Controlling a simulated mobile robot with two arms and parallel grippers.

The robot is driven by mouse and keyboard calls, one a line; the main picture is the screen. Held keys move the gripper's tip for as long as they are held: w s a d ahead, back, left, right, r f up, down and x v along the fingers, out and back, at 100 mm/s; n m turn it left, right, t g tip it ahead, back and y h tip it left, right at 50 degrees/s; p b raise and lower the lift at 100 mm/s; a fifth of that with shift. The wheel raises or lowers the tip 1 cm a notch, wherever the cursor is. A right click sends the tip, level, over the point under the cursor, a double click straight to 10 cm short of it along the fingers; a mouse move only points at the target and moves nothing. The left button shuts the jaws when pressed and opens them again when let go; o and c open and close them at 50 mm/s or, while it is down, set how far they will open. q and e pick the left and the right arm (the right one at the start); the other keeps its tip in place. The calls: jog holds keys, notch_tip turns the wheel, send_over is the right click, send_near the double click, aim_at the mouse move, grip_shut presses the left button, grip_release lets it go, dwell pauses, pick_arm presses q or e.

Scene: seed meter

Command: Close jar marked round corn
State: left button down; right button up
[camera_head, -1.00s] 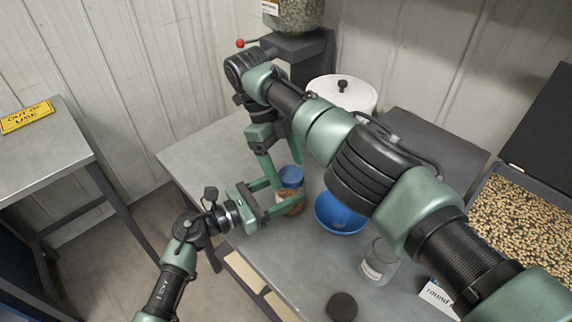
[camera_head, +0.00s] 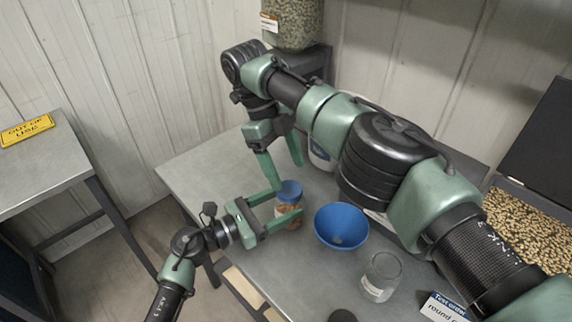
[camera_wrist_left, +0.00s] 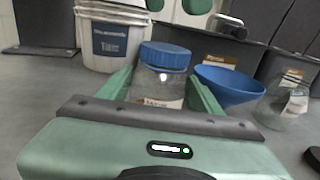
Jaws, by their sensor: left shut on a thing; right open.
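A clear jar (camera_head: 288,217) with a blue lid (camera_head: 290,190) on top stands on the grey table. My left gripper (camera_head: 286,206) is shut around its body from the side. In the left wrist view the jar (camera_wrist_left: 157,90) is upright between the fingers, and its blue lid (camera_wrist_left: 165,57) looks level on the rim; I cannot tell how tight it is. The jar's label is too small to read. My right gripper (camera_head: 288,174) is open and empty, pointing down just behind and above the lid. An open glass jar (camera_head: 381,277) with a white label stands to the right.
A card reading "round" (camera_head: 444,308) lies at lower right, near a dark round lid (camera_head: 343,316). A white bucket (camera_wrist_left: 112,40) stands behind. My right arm crosses over the table. The table's left part is clear.

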jog(key=n, duration=0.5)
jog(key=shift+w+n, duration=0.25)
jog(key=shift+n, duration=0.05)
jog(key=n, duration=0.7)
jog(key=shift+w+r+t+y, duration=0.2)
jog(key=shift+t+y, duration=0.2)
jog(key=n, duration=0.7)
jog(key=shift+d+r+y, duration=0.1)
jog(key=shift+r+y, duration=0.1)
jog(key=shift+y, duration=0.1)
jog(key=n, duration=0.7)
jog(key=shift+r+t+y, duration=0.25)
jog(key=shift+t+y, duration=0.05)
jog(key=shift+t, duration=0.1)
jog(key=n, duration=0.5)
jog(key=shift+d+r, duration=0.1)
jog(key=shift+r, duration=0.1)
jog(key=n, duration=0.4)
jog(key=shift+s+d+r+n+y, duration=0.1)
jog(key=shift+s+r+n+y, duration=0.1)
jog(key=shift+n+y, duration=0.15)
jog(key=n, duration=0.4)
jog(key=shift+s+r+n+t, duration=0.2)
jog(key=shift+s+n+t, duration=0.05)
jog(key=shift+n+t, duration=0.1)
jog(key=n, duration=0.4)
jog(key=n+y, duration=0.1)
jog(key=n, duration=0.1)
jog(key=shift+s+d+r, duration=0.15)
jog(key=shift+s+r, duration=0.15)
